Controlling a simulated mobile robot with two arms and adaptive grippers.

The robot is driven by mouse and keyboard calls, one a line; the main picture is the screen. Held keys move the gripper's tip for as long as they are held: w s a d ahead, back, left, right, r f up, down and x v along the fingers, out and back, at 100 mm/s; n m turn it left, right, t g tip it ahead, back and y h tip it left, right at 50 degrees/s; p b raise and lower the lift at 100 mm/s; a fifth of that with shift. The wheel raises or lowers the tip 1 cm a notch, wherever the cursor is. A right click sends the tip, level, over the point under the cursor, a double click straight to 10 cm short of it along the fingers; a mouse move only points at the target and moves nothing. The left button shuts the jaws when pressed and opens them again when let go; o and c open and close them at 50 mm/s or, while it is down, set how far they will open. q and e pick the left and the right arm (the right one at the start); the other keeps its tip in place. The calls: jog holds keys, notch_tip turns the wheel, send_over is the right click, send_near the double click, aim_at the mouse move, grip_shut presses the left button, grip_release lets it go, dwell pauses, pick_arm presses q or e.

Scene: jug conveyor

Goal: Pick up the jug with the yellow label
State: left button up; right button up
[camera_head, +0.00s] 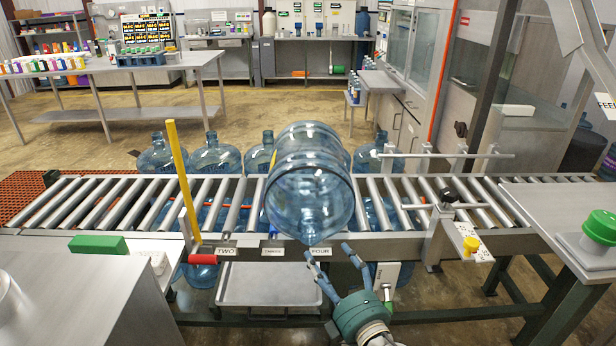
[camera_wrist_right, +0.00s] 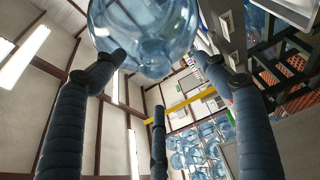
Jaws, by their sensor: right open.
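A large clear blue jug (camera_head: 309,178) lies on the roller conveyor in the head view, its neck pointing toward me and tilted down over the front rail. My right gripper (camera_head: 330,254), with three blue fingers, is open and empty just below and in front of the jug's mouth. In the right wrist view, a blue jug (camera_wrist_right: 148,35) is at the top, beyond the spread fingers (camera_wrist_right: 158,95). I cannot tell whether any finger touches it. My left gripper is out of view.
A yellow post (camera_head: 181,170) stands left of the jug. Several more blue jugs (camera_head: 215,155) stand behind the conveyor. Metal tables flank me at left and right.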

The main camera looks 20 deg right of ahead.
aim_at(315, 238)
jog(key=w, duration=0.1)
jog(key=w+r, duration=0.1)
jog(key=w, duration=0.1)
jog(key=w+p, duration=0.1)
jog(key=shift+w+a+r, duration=0.1)
jog(key=shift+w+r, duration=0.1)
jog(key=shift+r, duration=0.15)
jog(key=shift+w, duration=0.35)
jog(key=w, duration=0.3)
jog(key=w+a, duration=0.1)
jog(key=w, duration=0.1)
jog(key=shift+w+f, duration=0.25)
jog(key=shift+w, duration=0.05)
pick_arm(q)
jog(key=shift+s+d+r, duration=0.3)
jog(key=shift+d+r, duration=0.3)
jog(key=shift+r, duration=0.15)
pick_arm(e)
jog(key=shift+s, duration=0.1)
jog(key=shift+d, duration=0.1)
jog(key=shift+c, duration=0.5)
jog(key=c, duration=1.7)
jog(key=shift+r, duration=0.25)
grip_shut()
